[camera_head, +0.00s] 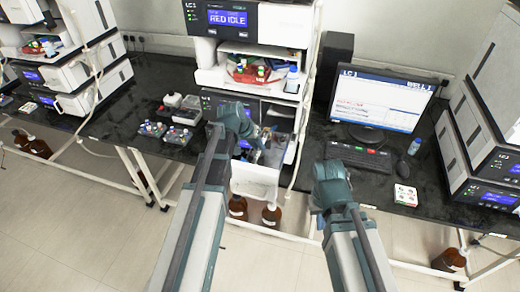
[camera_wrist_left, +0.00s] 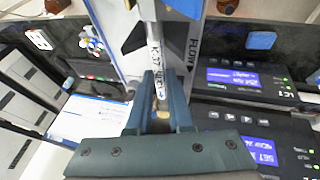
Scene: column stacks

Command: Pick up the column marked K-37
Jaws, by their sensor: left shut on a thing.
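The column (camera_wrist_left: 155,45) is a slim metal tube with a white label reading K-37, seen in the left wrist view. My left gripper (camera_wrist_left: 161,85) is shut around it, with a finger on each side of its labelled part. Behind it is a pale panel (camera_wrist_left: 128,62) with black arrows and the word FLOW. In the head view my left gripper (camera_head: 262,150) is at the open lower bay of the middle instrument stack; the column is too small to make out there. My right wrist is over the bench's front edge, right of the bay; its fingers are hidden.
The middle instrument stack (camera_head: 250,22) has a tray of bottles (camera_head: 255,73) above the bay. A monitor (camera_head: 382,100) and keyboard (camera_head: 358,158) stand to the right. Vial racks (camera_head: 165,131) sit to the left. Brown bottles (camera_head: 271,215) stand below the bench.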

